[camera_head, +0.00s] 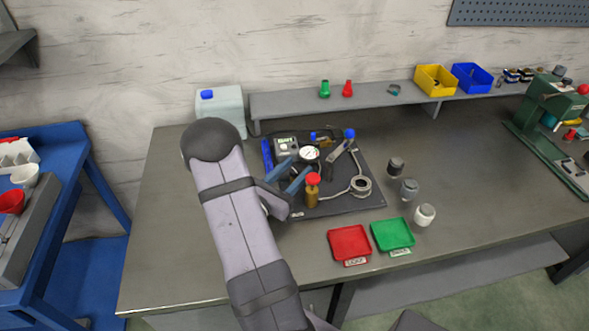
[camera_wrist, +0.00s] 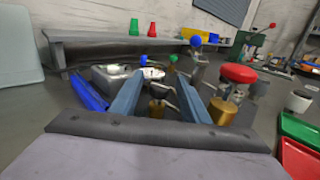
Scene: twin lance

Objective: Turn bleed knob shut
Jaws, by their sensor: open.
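A red round knob (camera_head: 313,179) tops a brass body (camera_head: 312,196) on the dark mat (camera_head: 342,208). In the wrist view the red knob (camera_wrist: 238,73) is right of my right finger. A blue knob (camera_head: 350,133) tops a grey lever-like part farther back; it also shows in the wrist view (camera_wrist: 195,41). No label shows which one is the bleed knob. My gripper (camera_head: 301,168) is open, left of the red knob, its two blue fingers apart and low over the mat. In the wrist view a small brass part (camera_wrist: 157,109) shows between the fingers (camera_wrist: 160,78), apparently not gripped.
Red (camera_head: 349,243) and green (camera_head: 392,235) trays lie in front, several small jars to the right. The bench's right middle is clear. A shelf (camera_head: 375,97) runs behind.

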